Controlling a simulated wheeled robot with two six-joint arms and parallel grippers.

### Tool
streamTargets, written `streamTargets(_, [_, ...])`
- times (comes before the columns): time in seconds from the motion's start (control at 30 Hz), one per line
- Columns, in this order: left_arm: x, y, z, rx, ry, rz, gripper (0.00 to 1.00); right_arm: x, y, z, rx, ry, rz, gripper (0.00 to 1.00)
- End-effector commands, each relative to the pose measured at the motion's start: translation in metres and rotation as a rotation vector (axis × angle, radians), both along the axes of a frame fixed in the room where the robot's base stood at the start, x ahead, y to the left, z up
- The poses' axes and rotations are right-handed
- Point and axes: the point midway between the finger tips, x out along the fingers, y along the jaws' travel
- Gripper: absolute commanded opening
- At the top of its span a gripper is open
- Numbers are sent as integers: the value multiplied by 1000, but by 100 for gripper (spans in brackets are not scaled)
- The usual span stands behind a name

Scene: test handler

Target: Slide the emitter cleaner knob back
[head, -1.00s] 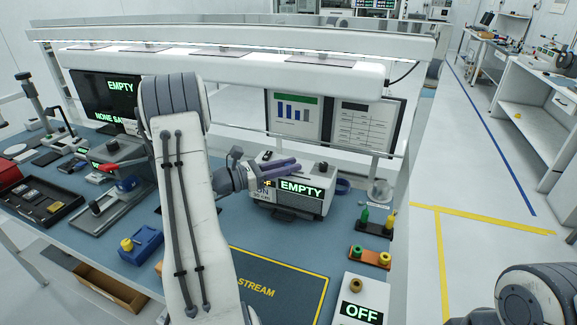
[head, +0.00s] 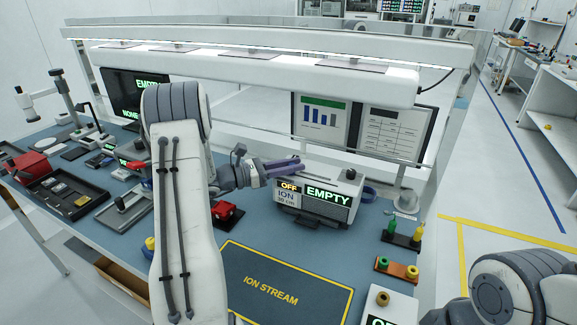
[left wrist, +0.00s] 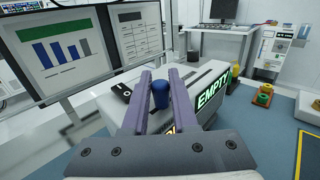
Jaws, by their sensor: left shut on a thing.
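The emitter is a white box (head: 340,194) with dark grilles on the blue bench, with lit panels reading OFF and EMPTY and an ION label on its front. In the left wrist view a dark blue knob (left wrist: 160,94) stands upright on the emitter's top (left wrist: 119,105). My left gripper (head: 290,163) reaches in from the left over the top of the box. Its two purple fingers (left wrist: 163,78) are shut on the knob, one on each side. The fingers hide the knob in the head view. My right gripper is out of view.
Green and yellow pegs (head: 416,236) are further right. A dark ION STREAM mat (head: 285,285) lies in front. A red part (head: 226,211) is near my left wrist.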

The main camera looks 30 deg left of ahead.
Motion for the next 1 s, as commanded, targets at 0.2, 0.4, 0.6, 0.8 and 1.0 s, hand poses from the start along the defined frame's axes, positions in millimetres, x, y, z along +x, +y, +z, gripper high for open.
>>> streamTargets(0.2, [1,1,1,2,-1,2,56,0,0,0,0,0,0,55])
streamTargets(0.4, [0,1,0,2,-1,2,56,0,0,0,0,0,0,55])
streamTargets(0.6, [-12,12,-1,3,-1,6,56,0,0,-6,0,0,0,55])
streamTargets(0.8, [-42,37,-2,2,-2,7,56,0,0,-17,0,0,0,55])
streamTargets(1.0, [-68,59,-1,2,-2,6,56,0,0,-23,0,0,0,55])
